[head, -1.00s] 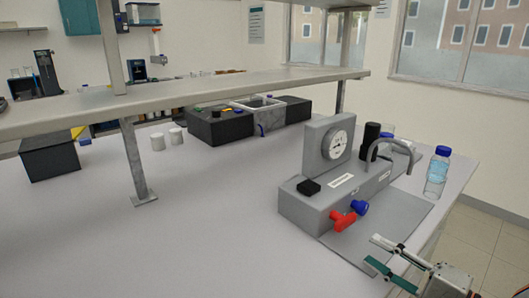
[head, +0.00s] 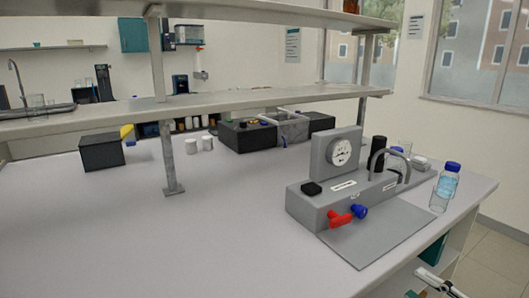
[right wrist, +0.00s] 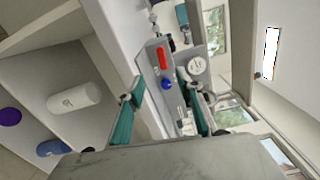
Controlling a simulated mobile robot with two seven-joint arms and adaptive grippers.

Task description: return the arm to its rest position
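My right gripper (head: 430,284) is at the lower right edge of the head view, partly cut off, beside and below the bench's front edge. In the right wrist view its two teal fingers (right wrist: 160,112) stand apart with nothing between them, so it is open and empty. The membrane rig (head: 335,205), a grey block with a round gauge (head: 341,152), a red handle (head: 340,219) and a blue knob (head: 358,211), stands on the bench apart from the gripper. It also shows beyond the fingers in the right wrist view (right wrist: 180,75). My left gripper is not in view.
A blue-capped bottle (head: 446,186) stands near the bench's right end. A shelf on posts (head: 170,150) crosses above the bench (head: 230,230). Black equipment (head: 248,136) stands behind. The front left of the bench is clear. A white bottle (right wrist: 75,98) lies close to the gripper's left in the wrist view.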

